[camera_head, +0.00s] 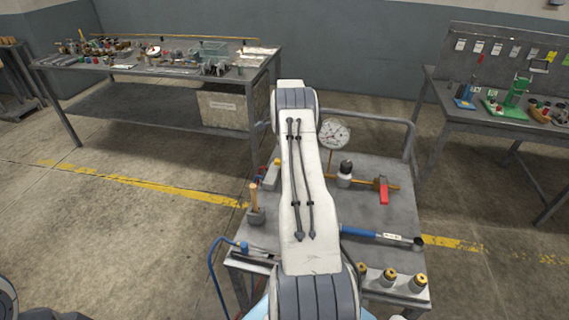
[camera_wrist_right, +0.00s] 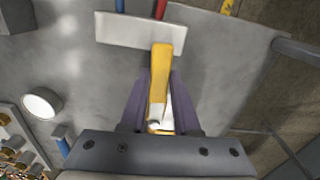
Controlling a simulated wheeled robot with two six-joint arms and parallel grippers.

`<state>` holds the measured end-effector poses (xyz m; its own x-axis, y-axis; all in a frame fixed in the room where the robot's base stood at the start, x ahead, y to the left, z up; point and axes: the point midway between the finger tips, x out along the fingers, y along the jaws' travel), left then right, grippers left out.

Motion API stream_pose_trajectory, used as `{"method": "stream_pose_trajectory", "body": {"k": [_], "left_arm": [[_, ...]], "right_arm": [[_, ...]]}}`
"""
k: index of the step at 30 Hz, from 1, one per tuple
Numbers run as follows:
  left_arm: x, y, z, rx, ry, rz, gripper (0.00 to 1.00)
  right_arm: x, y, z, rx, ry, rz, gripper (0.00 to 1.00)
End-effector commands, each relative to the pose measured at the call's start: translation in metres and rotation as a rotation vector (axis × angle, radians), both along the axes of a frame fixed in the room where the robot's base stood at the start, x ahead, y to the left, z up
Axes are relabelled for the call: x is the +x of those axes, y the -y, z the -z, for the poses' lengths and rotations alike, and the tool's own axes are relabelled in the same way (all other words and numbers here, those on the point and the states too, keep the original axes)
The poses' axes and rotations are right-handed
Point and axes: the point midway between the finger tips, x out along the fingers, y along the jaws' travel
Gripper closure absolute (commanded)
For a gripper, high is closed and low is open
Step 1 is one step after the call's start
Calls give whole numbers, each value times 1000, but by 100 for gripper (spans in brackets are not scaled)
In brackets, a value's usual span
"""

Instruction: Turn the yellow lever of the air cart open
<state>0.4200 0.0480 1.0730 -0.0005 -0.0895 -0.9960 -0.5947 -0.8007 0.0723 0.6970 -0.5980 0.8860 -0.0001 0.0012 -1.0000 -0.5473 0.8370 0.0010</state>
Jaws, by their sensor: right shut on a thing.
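The yellow lever (camera_wrist_right: 160,70) fills the space between the fingers of my right gripper (camera_wrist_right: 160,88) in the right wrist view, and the gripper is shut on it. The lever's far end meets a pale block (camera_wrist_right: 120,30) with blue and red lines at its upper edge. In the head view my own right arm covers the gripper and most of that area. The air cart (camera_head: 350,215) is a grey wheeled-table shape with a tube rail. My left gripper is not in view.
On the cart are a dial gauge (camera_head: 334,134), a red-handled tool (camera_head: 383,190), a blue-handled tool (camera_head: 372,234) and several brass-topped fittings (camera_head: 389,276). Benches with parts stand at back left (camera_head: 150,69) and right (camera_head: 520,115). Open floor lies left of the cart.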

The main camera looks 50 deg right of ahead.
Motion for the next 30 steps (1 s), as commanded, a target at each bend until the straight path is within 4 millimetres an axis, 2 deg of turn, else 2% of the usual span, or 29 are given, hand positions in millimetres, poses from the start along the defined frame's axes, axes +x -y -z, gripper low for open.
{"method": "stream_pose_trajectory", "body": {"k": [9, 23, 24, 25, 26, 30], "left_arm": [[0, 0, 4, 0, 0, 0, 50], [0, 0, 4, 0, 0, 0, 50], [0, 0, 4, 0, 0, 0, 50], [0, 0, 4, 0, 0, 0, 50], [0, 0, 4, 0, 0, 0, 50], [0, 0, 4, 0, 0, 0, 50]], "right_arm": [[4, 7, 0, -4, 0, 89, 100], [5, 8, -1, -6, 2, 102, 100], [5, 9, -1, -6, 2, 102, 59], [5, 9, -1, -6, 2, 102, 47], [5, 8, -1, -6, 2, 101, 40], [5, 8, -1, -4, 1, 100, 40]]}}
